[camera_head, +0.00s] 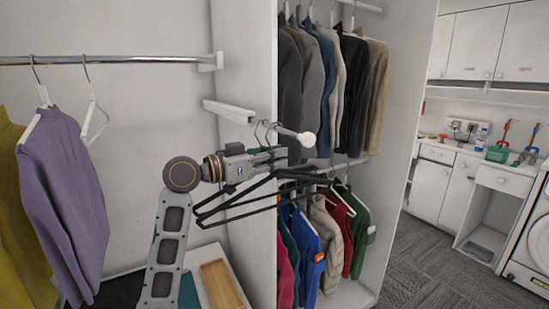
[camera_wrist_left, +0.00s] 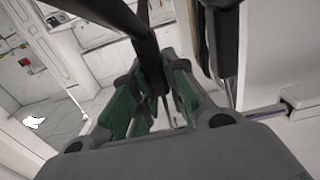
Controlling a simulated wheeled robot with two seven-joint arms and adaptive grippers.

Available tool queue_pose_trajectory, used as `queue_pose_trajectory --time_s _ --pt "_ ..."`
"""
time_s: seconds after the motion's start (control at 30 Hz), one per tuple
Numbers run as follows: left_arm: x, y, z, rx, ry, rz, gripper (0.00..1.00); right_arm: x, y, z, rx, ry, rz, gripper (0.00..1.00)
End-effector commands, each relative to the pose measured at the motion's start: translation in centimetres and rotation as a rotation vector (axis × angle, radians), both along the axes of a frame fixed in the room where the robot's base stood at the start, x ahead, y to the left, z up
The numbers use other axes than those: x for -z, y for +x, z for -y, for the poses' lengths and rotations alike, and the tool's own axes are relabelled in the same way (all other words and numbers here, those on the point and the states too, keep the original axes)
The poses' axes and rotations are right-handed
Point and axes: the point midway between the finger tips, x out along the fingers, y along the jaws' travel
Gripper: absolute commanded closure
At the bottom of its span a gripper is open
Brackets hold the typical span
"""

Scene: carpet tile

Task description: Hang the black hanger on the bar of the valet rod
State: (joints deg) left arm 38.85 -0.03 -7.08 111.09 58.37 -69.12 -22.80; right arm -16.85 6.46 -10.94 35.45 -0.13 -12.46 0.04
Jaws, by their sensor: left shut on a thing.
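The valet rod (camera_head: 288,132) is a short bar with a white round end knob, sticking out from a white rail on the closet's side wall. My left gripper (camera_head: 276,158) is just below the rod, shut on the black hanger (camera_head: 235,207). The hanger's dark arms slope down and spread below the gripper. Two thin hooks rise above the gripper close to the rod; I cannot tell whether they are over the bar or beside it. In the left wrist view, dark hanger bars (camera_wrist_left: 105,17) cross above the green-padded fingers (camera_wrist_left: 155,98). My right gripper is not in view.
A chrome rail (camera_head: 130,59) at left carries a purple sweater (camera_head: 65,195), a yellow garment (camera_head: 20,225) and an empty white hanger (camera_head: 94,115). A closet panel (camera_head: 247,60) stands behind the rod. Clothes (camera_head: 320,85) hang in the right section. A wooden tray (camera_head: 222,284) lies below.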

Motion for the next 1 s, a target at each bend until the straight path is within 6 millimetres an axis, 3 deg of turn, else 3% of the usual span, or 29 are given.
queue_pose_trajectory --time_s 0.17,0.2,0.37,0.77,1.0 --pt "-0.1 0.0 0.0 0.000 0.000 0.000 1.00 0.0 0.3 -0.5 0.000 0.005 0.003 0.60" --pt "-0.1 0.0 0.0 0.000 0.000 0.000 0.80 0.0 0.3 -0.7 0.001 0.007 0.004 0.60" --pt "0.0 0.0 0.0 0.000 0.000 0.000 0.60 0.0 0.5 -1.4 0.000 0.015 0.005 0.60" --pt "0.0 -0.1 -0.2 0.000 0.000 0.000 0.60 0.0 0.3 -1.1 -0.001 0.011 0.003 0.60" --pt "0.0 -0.8 -1.5 -0.002 0.001 0.000 0.60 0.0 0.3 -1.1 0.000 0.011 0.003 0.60"
